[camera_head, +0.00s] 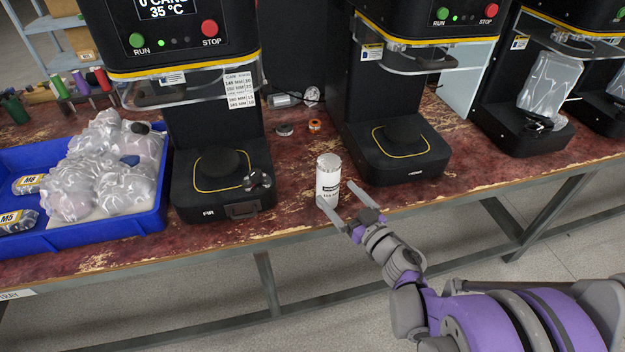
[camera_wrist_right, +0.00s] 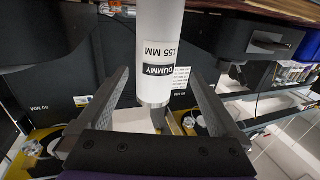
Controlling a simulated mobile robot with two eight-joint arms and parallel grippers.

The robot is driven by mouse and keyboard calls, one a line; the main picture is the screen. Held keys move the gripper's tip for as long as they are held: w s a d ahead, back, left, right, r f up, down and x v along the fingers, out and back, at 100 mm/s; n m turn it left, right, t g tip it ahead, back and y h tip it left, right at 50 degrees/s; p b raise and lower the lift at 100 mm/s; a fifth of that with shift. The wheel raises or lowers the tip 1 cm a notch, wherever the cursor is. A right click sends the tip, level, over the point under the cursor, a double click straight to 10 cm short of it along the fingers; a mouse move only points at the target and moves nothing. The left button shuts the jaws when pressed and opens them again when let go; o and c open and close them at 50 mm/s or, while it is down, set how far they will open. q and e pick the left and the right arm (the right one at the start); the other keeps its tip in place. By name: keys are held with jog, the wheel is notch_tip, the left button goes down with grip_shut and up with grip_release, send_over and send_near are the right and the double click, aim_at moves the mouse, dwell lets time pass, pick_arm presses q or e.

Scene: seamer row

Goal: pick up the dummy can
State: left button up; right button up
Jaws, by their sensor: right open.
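The dummy can (camera_head: 328,180) is a white cylinder with a silver top. It stands upright near the front edge of the red-brown bench, between two black seamers. In the right wrist view the can (camera_wrist_right: 160,45) carries labels reading "DUMMY" and "155 MM". My right gripper (camera_head: 340,204) is open at the can's front side. In the right wrist view its two fingers (camera_wrist_right: 160,98) lie to either side of the can's near end, with gaps showing. My left gripper is not in view.
A black seamer (camera_head: 222,190) stands left of the can and another (camera_head: 395,155) stands to its right. A blue tray (camera_head: 100,233) with wrapped bags sits at the far left. Small round items (camera_head: 314,126) lie behind the can. The bench's front edge is close.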

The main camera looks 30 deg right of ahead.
aim_at(322, 171)
jog(key=w+b, duration=0.1)
jog(key=w, duration=0.8)
jog(key=shift+w+r, duration=0.2)
jog(key=c, duration=1.5)
